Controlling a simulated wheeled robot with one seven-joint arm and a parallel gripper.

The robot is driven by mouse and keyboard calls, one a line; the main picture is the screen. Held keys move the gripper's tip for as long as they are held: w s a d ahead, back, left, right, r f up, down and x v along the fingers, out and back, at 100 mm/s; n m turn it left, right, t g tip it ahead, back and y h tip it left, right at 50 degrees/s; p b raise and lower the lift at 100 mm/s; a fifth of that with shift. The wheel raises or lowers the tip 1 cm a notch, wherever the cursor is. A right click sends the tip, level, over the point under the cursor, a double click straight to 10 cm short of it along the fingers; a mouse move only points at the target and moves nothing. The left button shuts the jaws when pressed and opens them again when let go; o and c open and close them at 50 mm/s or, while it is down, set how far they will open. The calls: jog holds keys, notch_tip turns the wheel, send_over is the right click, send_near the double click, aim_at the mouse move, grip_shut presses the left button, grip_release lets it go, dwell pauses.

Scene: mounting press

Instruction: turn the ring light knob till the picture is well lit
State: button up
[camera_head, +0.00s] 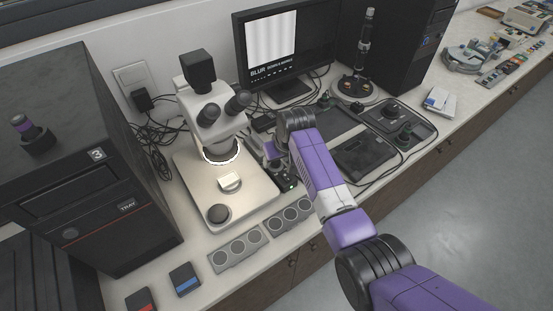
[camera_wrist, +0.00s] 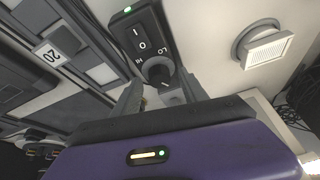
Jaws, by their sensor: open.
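The ring light (camera_head: 222,152) glows under the white microscope (camera_head: 212,112). Its black control box (camera_wrist: 140,35) has a green lamp, an I/O switch and a grey round knob (camera_wrist: 158,72) marked HI and LO. The box also shows in the head view (camera_head: 287,184), partly behind my arm. My gripper (camera_wrist: 160,94) is open, with one finger on each side of the knob; I cannot tell whether they touch it. The monitor (camera_head: 283,47) shows a very pale picture of faint vertical stripes, with the word BLUR and a scale below.
A small pale specimen block (camera_head: 230,181) sits on the microscope base (camera_head: 250,197). Grey trays with round wells (camera_head: 238,249) lie in front. A dark tower (camera_head: 85,160) stands at the left. Dark pads and cables lie to the right of my gripper.

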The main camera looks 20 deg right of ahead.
aim_at(280, 172)
jog(key=shift+r, duration=0.1)
jog(key=v, duration=0.7)
jog(key=shift+s+r+b, duration=0.2)
jog(key=shift+r+b, duration=0.05)
jog(key=shift+b, duration=0.2)
dwell(1.2)
jog(key=w+r+t, duration=0.6)
jog(key=r, duration=0.1)
jog(key=s+d+f+t+b, duration=0.1)
jog(key=s+b, duration=0.1)
jog(key=s, duration=1.6)
jog(key=s+d+f+m+t+b, duration=0.1)
jog(key=s+f+t+b, duration=0.1)
jog(key=s, duration=1.6)
jog(key=s+f+t+h+b, duration=0.1)
jog(key=s+b, duration=0.1)
jog(key=s, duration=1.7)
jog(key=shift+d+f+m, duration=0.3)
jog(key=shift+d+f, duration=0.05)
jog(key=shift+d, duration=0.05)
